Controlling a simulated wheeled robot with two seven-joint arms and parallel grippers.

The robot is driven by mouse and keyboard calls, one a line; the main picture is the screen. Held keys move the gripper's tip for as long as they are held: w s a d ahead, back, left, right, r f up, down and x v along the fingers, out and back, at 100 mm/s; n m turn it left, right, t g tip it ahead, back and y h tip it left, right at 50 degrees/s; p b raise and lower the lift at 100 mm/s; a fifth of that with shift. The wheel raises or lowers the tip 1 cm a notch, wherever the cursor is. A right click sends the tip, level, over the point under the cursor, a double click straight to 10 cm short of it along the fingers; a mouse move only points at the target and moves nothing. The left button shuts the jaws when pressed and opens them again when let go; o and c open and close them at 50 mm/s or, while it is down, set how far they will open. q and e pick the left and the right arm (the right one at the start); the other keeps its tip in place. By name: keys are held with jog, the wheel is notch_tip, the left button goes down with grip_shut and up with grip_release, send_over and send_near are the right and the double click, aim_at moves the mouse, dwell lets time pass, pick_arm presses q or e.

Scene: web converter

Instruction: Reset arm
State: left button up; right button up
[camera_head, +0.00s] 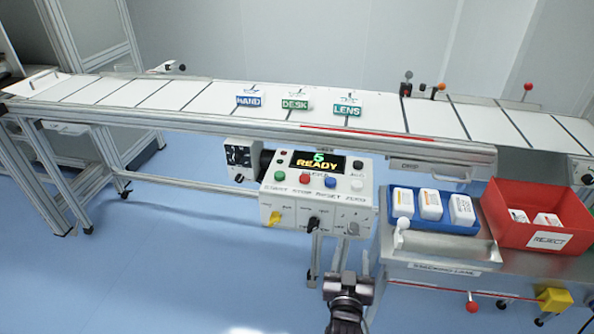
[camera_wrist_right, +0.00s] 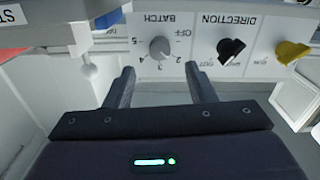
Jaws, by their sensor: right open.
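My right gripper (camera_head: 350,254) is at the bottom centre of the head view, in front of the control box (camera_head: 345,202). Its jaws are open with nothing between them. In the right wrist view its two dark fingers (camera_wrist_right: 160,70) point toward the box's panel, which shows upside down. The grey BATCH knob (camera_wrist_right: 160,48) lies just past the gap between the fingertips. The black DIRECTION knob (camera_wrist_right: 231,50) and a yellow knob (camera_wrist_right: 291,52) are beside it. I cannot tell whether the fingers touch the panel. My left gripper is not in view.
The box's display (camera_head: 318,161) reads 5 READY. A white conveyor (camera_head: 180,95) carries signs HAND, DESK and LENS. To the right, a blue tray (camera_head: 432,220) holds white packs, beside a red REJECT bin (camera_head: 510,235). Blue floor (camera_head: 190,260) is clear at left.

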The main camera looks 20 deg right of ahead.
jog(key=s+a+f+n+g+y+p, duration=0.1)
jog(key=s+a+f+n+g+y, duration=0.15)
jog(key=f, duration=0.55)
jog(key=s+a+f+n+g+y+p, duration=0.1)
jog(key=s+a+f+y, duration=0.2)
jog(key=f, duration=0.6)
jog(key=s+a+f+n+g+y+p, duration=0.2)
jog(key=s+a+f, duration=0.15)
jog(key=f, duration=0.45)
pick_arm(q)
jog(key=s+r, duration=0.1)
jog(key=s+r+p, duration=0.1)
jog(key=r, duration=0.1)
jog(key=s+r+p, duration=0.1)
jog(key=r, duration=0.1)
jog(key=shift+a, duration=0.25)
pick_arm(e)
jog(key=s+d+f+n+g+y, duration=0.1)
jog(key=s+f+g, duration=0.3)
jog(key=s, duration=0.9)
jog(key=s+d+f+n+g, duration=0.1)
jog(key=s+f+g, duration=0.4)
jog(key=s+f, duration=0.5)
jog(key=s+d, duration=0.1)
jog(key=s, duration=0.3)
jog(key=shift+s+f+y, duration=0.3)
jog(key=shift+y, duration=0.05)
